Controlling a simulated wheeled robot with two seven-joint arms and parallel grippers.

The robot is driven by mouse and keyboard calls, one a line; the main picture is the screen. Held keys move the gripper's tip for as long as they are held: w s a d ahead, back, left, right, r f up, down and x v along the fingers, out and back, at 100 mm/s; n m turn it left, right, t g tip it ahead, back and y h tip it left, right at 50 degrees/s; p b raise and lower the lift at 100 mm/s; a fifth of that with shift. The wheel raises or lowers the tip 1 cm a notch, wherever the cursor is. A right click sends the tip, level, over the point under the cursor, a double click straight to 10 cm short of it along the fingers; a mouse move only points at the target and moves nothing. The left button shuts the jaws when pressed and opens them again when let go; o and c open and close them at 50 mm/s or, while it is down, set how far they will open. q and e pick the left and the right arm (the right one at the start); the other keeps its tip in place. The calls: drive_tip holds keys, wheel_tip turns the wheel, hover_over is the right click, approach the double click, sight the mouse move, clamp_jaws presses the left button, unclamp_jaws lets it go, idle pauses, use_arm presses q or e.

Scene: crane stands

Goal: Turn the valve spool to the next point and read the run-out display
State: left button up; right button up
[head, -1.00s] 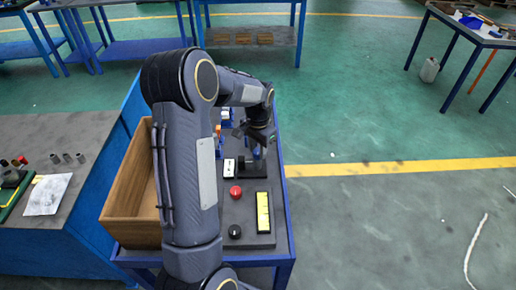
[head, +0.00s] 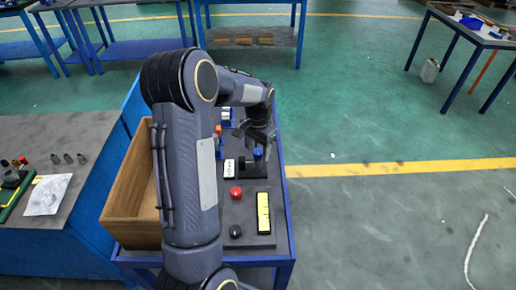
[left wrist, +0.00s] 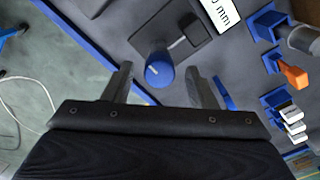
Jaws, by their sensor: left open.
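A grey cylinder (left wrist: 306,40), perhaps the valve spool, lies at a blue block at the right edge. My right gripper is not in view.
An orange part (left wrist: 294,75) and white parts (left wrist: 291,122) lie near the blue blocks. A red button (head: 236,192), a black knob (head: 235,231) and a yellow panel (head: 263,212) are on the near bench. A wooden box (head: 128,203) stands at left.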

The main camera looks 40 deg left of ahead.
sight(258, 151)
use_arm(q)
wheel_tip(258, 151, up, 7)
drive_tip(key=shift+r, duration=0.3)
idle(0.5)
drive_tip(key=shift+r, duration=0.1)
drive_tip(key=s+d+r+n+t+h, duration=0.1)
drive_tip(key=s+d+r+t+h, duration=0.1)
drive_tip(key=s+d, duration=0.7)
drive_tip(key=s+d+r+n+t+h, duration=0.1)
drive_tip(key=s+d+r+t, duration=0.1)
drive_tip(key=s+d, duration=0.7)
drive_tip(key=s+t, duration=0.1)
drive_tip(key=s, duration=0.4)
drive_tip(key=shift+s+d+r+n+t+h, duration=0.25)
drive_tip(key=shift+d+n+t+h, duration=0.05)
drive_tip(key=shift+n+h, duration=0.1)
